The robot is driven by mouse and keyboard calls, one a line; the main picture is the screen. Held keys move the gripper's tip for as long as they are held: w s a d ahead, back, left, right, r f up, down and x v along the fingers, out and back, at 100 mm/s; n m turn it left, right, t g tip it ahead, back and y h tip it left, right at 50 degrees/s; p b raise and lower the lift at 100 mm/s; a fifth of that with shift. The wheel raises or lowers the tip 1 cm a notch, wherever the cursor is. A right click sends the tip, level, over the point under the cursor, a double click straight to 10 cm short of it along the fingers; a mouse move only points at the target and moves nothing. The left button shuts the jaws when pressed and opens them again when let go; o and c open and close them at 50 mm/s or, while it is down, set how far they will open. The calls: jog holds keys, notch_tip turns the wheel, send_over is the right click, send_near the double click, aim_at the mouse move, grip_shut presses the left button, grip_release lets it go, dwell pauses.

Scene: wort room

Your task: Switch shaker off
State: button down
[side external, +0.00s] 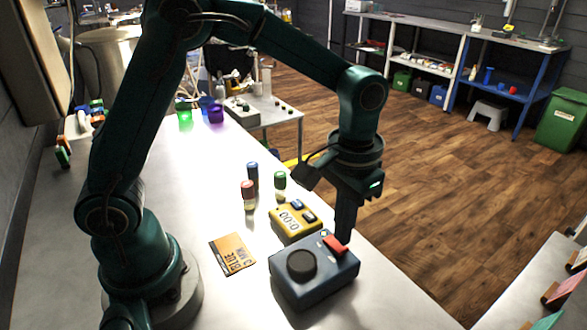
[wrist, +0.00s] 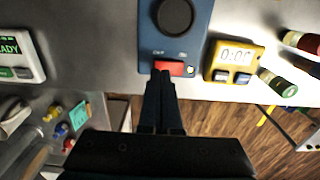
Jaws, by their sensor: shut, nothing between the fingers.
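The shaker (side external: 318,278) is a blue-grey box with a round dark disc on top, standing near the bench's right edge. Its red switch (side external: 335,244) is on the end by my gripper (side external: 343,238). In the wrist view the shaker (wrist: 150,30) shows the red switch (wrist: 170,68) below small labels, with a small light spot at its right end. My gripper (wrist: 163,76) is shut and empty, its fingertips pointing down at the switch's near edge, left of its middle in the wrist view. I cannot tell whether they touch it. The fingers hide part of the switch.
A yellow timer (side external: 293,222) stands close beside the shaker, with capped bottles (side external: 248,195) behind it. An orange-and-black card (side external: 232,254) lies flat to the left. In the wrist view a white device (wrist: 22,50) is at far left. The bench front is clear.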

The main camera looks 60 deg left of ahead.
jog(key=shift+f, duration=0.9)
dwell(0.8)
jog(key=shift+r, duration=3.5)
jog(key=s+a+r+n+t, duration=0.1)
jog(key=s+a+r+t, duration=0.3)
jog(key=r, duration=0.3)
jog(key=s+a+f+m+t, duration=0.1)
jog(key=s+a+f, duration=0.1)
jog(key=s, duration=0.6)
jog(key=shift+a+f+t, duration=0.3)
jog(key=shift+a+f, duration=0.05)
jog(key=shift+f, duration=0.55)
